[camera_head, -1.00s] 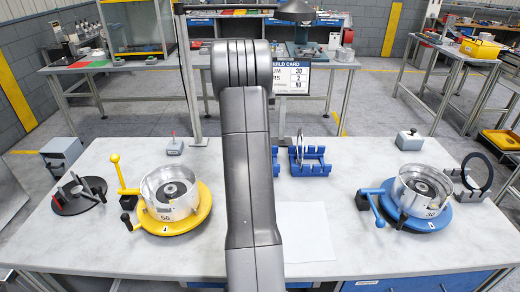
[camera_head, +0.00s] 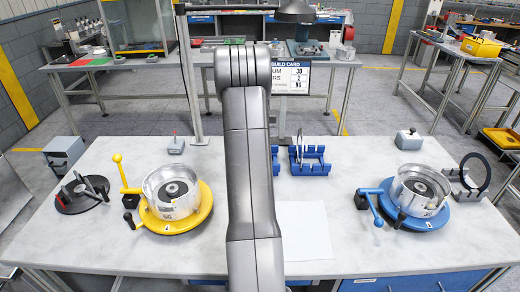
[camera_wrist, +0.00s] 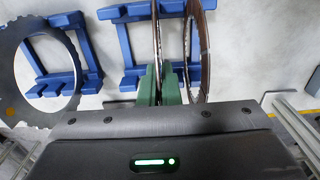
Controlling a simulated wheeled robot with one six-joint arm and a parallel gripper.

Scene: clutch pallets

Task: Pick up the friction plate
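In the wrist view, the green fingers of my gripper (camera_wrist: 160,86) are close together on either side of a thin upright plate (camera_wrist: 157,28), seen edge-on. It appears to be a friction plate in their grip, at the right blue rack (camera_wrist: 128,45). Whether it is clear of the rack I cannot tell. Another upright ring with a brown face (camera_wrist: 195,60) stands just to its right, apart from the fingers. In the head view, my arm hides my gripper. A thin plate (camera_head: 299,146) shows upright at the blue rack (camera_head: 313,168).
A toothed steel ring (camera_wrist: 20,103) overlaps the left rack in the wrist view. A yellow fixture (camera_head: 205,205) with a metal drum stands left, a blue fixture (camera_head: 442,217) right. A dark ring (camera_head: 486,172) stands at far right. A white sheet (camera_head: 306,228) lies front centre.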

